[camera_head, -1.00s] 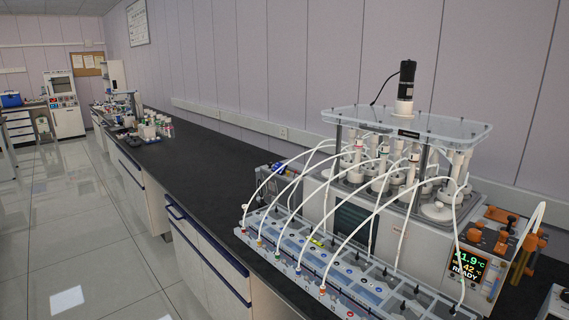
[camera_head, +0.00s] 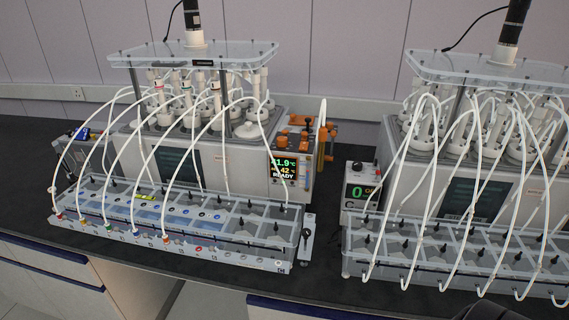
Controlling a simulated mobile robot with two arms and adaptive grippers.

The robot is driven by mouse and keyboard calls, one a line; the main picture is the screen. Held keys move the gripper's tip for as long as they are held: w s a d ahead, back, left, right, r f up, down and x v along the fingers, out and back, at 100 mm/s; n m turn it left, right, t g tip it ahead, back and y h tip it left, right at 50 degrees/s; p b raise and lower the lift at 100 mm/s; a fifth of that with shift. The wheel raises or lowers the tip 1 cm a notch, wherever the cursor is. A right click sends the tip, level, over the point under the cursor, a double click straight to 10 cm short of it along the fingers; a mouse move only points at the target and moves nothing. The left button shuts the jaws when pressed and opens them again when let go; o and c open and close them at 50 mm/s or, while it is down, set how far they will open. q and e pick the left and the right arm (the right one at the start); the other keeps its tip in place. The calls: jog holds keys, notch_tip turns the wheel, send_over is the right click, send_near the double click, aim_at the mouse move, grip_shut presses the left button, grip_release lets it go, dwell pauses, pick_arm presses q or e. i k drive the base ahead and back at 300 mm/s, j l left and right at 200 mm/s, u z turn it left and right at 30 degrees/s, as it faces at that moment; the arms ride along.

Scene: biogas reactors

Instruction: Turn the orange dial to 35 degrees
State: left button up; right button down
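Several orange knob-like parts (camera_head: 296,120) sit on top of the control unit at the right end of the left reactor, in the head view. I cannot tell which of them is the dial, and no angle marking is readable. Below them a dark display (camera_head: 284,165) shows about 41.9 °C in green, 42 °C in orange and READY in white. Neither gripper can be made out in the head view.
The left reactor's clear tray (camera_head: 170,225) with white tubes stands in front of it. A second reactor (camera_head: 450,180) stands to the right, with a small control box (camera_head: 360,187) showing a green 0. A dark rounded shape (camera_head: 490,311) shows at the bottom edge.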

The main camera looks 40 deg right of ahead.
aim_at(282, 141)
jog(key=z, duration=1.2)
